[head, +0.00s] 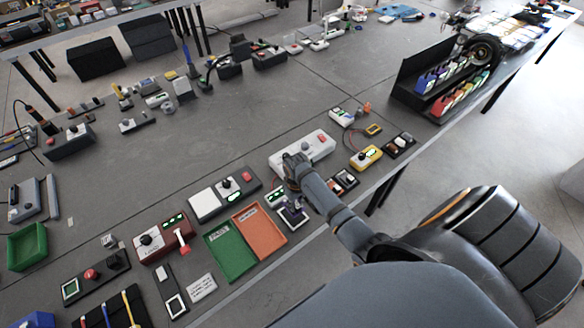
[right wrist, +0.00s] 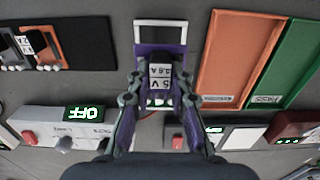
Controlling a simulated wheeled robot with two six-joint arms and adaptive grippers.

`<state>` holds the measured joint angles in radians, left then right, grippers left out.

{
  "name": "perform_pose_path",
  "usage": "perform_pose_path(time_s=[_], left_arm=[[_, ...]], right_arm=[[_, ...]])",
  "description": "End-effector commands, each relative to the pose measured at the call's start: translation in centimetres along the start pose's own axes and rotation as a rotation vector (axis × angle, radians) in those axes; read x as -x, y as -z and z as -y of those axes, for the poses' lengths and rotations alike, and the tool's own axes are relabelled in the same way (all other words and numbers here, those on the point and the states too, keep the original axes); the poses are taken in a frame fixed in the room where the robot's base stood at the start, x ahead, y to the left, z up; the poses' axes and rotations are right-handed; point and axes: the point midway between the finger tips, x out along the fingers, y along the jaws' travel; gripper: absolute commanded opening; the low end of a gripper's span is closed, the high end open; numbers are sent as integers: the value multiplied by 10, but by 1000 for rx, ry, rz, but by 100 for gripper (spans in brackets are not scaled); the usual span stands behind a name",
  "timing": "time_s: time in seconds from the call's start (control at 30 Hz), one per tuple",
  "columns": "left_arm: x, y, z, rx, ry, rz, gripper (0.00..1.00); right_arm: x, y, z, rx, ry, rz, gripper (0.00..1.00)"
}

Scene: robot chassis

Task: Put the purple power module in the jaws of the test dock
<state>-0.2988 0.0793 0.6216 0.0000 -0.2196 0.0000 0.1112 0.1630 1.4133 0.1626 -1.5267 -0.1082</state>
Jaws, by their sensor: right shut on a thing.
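The purple power module (right wrist: 160,62) shows in the right wrist view with a white label reading 5V 2.6A. My right gripper (right wrist: 160,98) is shut on it, with one finger on each side. In the head view the module (head: 291,209) is small and partly hidden by my right arm, left of the wrist near the table's front edge. A white square frame (right wrist: 160,24) shows just beyond the module; I cannot tell whether they touch. I cannot make out the test dock's jaws for certain. My left gripper is not in view.
A green tray (head: 231,257) and an orange tray (head: 260,232) lie left of the module. A long white box (head: 310,148) with an OFF display (right wrist: 85,113) stands behind my arm. A dark board (right wrist: 85,45) holds orange and grey modules.

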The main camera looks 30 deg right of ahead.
Motion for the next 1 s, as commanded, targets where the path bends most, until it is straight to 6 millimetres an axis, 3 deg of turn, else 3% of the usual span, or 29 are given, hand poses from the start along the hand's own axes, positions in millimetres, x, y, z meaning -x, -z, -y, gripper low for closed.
perform_pose_path(time_s=[0.23,0.37,0.4,0.7,1.0], left_arm=[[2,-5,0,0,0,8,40],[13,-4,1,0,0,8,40],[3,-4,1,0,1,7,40],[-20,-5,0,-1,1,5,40],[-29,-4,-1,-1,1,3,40]], right_arm=[[1,0,0,-2,0,0,0],[5,0,0,-2,0,1,0],[-7,0,0,-3,0,0,0],[-42,0,0,-3,0,-1,0],[-57,1,0,-3,0,-2,0]])
